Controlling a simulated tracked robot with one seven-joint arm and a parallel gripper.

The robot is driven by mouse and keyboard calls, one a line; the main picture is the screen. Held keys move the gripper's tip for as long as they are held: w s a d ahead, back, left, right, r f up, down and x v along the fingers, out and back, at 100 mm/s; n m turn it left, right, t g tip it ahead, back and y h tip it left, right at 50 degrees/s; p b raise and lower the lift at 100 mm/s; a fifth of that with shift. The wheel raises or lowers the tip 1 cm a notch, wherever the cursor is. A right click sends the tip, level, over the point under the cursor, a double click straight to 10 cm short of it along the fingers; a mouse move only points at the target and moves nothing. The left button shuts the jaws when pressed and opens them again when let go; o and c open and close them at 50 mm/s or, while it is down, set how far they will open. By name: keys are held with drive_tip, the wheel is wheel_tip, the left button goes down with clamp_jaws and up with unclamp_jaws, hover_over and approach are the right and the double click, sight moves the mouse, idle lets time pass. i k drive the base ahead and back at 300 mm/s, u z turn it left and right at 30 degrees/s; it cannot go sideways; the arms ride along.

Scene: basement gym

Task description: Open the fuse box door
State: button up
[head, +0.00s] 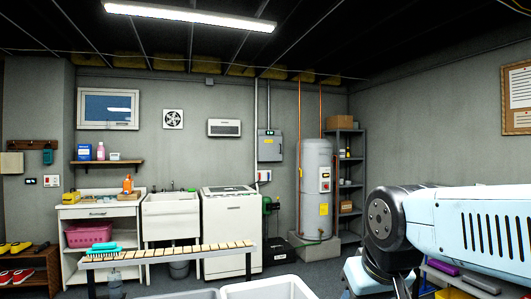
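My arm reaches in from the right edge in pale blue and dark grey links, well apart from the box. My gripper's fingers do not show.
A slatted bench (168,252) and white bins (268,289) stand in front of me. Behind them are a sink (170,216), a washing machine (228,228) and a water heater (317,180) on a plinth.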

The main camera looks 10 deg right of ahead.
sight(270, 148)
drive_tip(key=z, duration=1.15)
drive_tip(key=i, duration=4.65)
drive_tip(key=u, duration=1.8)
